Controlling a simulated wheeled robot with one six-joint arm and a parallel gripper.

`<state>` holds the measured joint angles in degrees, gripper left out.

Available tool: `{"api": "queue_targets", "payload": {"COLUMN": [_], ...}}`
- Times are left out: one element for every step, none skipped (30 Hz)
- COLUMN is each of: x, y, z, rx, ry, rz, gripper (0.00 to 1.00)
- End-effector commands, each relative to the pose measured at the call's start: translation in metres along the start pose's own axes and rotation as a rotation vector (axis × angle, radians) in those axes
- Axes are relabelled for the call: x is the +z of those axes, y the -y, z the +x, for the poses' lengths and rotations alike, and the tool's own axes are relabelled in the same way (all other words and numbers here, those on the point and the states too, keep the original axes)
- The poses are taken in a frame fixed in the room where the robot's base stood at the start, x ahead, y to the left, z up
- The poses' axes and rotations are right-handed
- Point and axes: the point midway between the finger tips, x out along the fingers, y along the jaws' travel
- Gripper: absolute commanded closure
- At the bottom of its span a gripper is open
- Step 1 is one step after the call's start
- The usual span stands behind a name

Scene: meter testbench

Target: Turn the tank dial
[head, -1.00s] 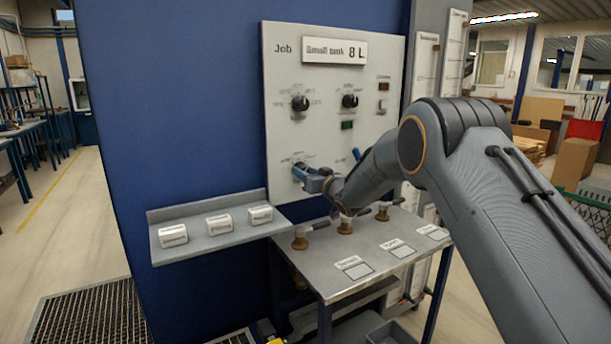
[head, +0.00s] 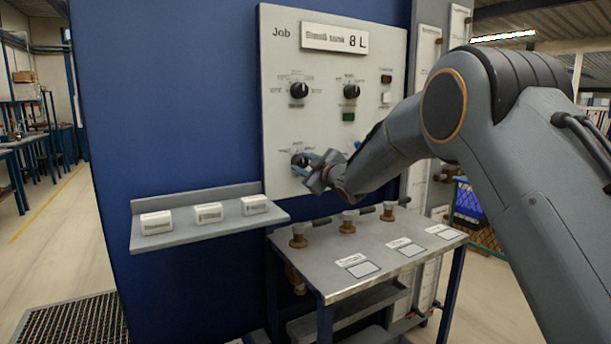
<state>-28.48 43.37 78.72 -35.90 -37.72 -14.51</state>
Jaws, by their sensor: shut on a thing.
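A pale upright panel (head: 275,123) carries black dials. Two more dials sit above: an upper-left dial (head: 298,90) and an upper-right dial (head: 351,91). I cannot read which dial is marked for the tank. A sign (head: 335,38) at the top reads "Small tank 8 L" beside "Job".
A shelf (head: 160,241) at the left holds three white labelled blocks. A metal table (head: 330,285) below the panel bears brass fittings with dark handles (head: 347,222) and label cards. Tall gauges (head: 423,80) stand right of the panel. My arm covers much of the right side.

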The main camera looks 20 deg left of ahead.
Motion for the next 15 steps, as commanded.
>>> {"api": "queue_targets", "payload": {"x": [0.0007,0.0005,0.0002,0.0002,0.0003,0.0000,-0.0002,-0.0002,0.0000,-0.0001,-0.0005,-0.0009,-0.0010,-0.0010,-0.0009], "y": [0.0025,0.0023,0.0021,0.0022,0.0024,0.0023,0.0021,0.0022,0.0026,0.0027,0.0026,0.0024,0.0024,0.0026,0.0027], "z": [0.0015,0.0015,0.0015,0.0015,0.0016,0.0016,0.0015,0.0015,0.0016,0.0016,0.0016,0.0015,0.0015,0.0015,0.0015], "rx": [0.001,0.001,0.001,0.002,0.002,0.002,0.002,0.002,0.001,0.001,0.001,0.002,0.002,0.002,0.002], "ry": [-0.005,-0.005,-0.006,-0.006,-0.006,-0.006,-0.006,-0.006,-0.006,-0.006,-0.007,-0.007,-0.007,-0.007,-0.006], "rz": [-0.044,-0.073,-0.111,-0.139,-0.167,-0.203,-0.230,-0.256,-0.291,-0.316,-0.340,-0.370,-0.393,-0.413,-0.439], "gripper": [0.90,0.90,0.90,0.90,0.90,0.90,0.90,0.90,0.90,0.90,0.90,0.90,0.90,0.90,0.90]}}
